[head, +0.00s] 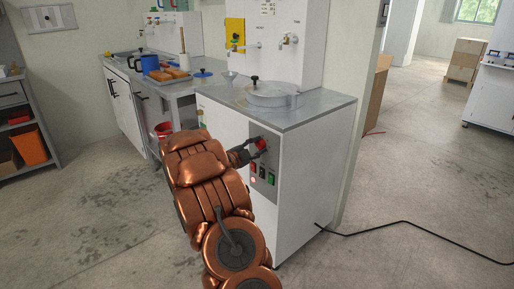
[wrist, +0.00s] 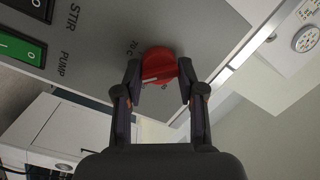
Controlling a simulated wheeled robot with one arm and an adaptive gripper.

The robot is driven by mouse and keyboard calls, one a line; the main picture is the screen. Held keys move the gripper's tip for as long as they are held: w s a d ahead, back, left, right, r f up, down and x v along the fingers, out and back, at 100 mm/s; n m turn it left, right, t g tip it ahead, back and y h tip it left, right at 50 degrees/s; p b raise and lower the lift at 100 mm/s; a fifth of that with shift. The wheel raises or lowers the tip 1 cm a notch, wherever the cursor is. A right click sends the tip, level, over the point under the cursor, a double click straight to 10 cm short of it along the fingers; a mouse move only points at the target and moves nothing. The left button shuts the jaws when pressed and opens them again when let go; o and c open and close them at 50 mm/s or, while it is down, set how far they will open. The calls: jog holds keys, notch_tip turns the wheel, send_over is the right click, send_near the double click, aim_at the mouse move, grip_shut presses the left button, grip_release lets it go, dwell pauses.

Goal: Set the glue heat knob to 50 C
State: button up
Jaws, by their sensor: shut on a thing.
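The red glue heat knob (wrist: 158,67) sits on a grey control panel, with a white pointer line on its face. My gripper (wrist: 157,82) is shut on it, one finger on each side. The marking "70 C" is readable beside the knob; another marking is partly hidden by the knob and finger. In the head view the knob (head: 261,144) shows at the top of the panel (head: 257,180) on the white cabinet's front, with my gripper (head: 255,148) at it.
The panel also has a green PUMP switch (wrist: 18,48) and a black STIR switch (wrist: 36,5). A lidded metal pot (head: 270,94) sits on the cabinet's top. A black cable (head: 420,225) runs over the floor at right. Open floor lies at front left.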

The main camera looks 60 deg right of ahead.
jog(key=shift+p, duration=0.35)
jog(key=shift+s+r+n+p, duration=0.15)
jog(key=shift+n+p, duration=0.35)
jog(key=shift+p, duration=0.4)
jog(key=n+p, duration=0.2)
jog(key=p, duration=0.3)
jog(key=shift+r+n+y, duration=0.15)
jog(key=shift+n+y, duration=0.15)
jog(key=shift+n, duration=0.1)
jog(key=n+p, duration=0.3)
jog(key=p, duration=0.3)
jog(key=shift+n, duration=0.3)
jog(key=shift+f+n+g+y+p, duration=0.3)
jog(key=shift+n+p, duration=0.1)
jog(key=shift+p, duration=0.4)
jog(key=shift+d, duration=0.1)
